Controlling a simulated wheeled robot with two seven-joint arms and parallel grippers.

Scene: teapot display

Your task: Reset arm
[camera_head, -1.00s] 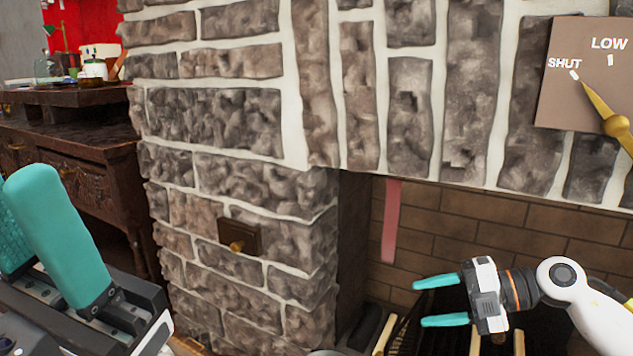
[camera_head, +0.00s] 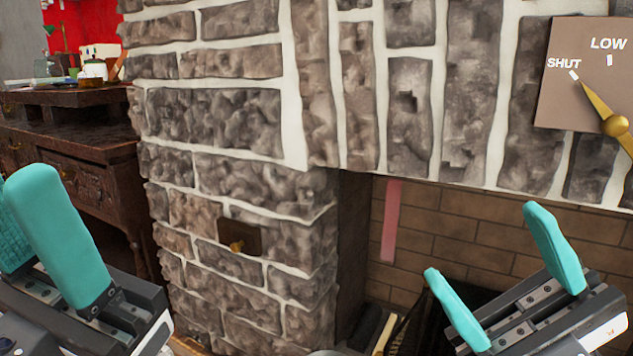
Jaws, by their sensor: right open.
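My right gripper (camera_head: 484,242) is at the lower right in the head view. Its two teal fingers stand apart and point up, with nothing between them. It is in front of the fireplace opening (camera_head: 480,215) and touches nothing that I can see. My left gripper (camera_head: 35,200) is at the lower left edge. One teal finger shows large and part of the other shows behind it; the frame edge cuts off the rest, so its opening is unclear.
A stone chimney wall (camera_head: 230,120) fills the middle. It bears a small plate with a brass knob (camera_head: 240,238). A dial panel (camera_head: 565,95) marked SHUT and LOW, with a brass pointer, is at the upper right. A dark wooden cabinet (camera_head: 80,150) stands at the left.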

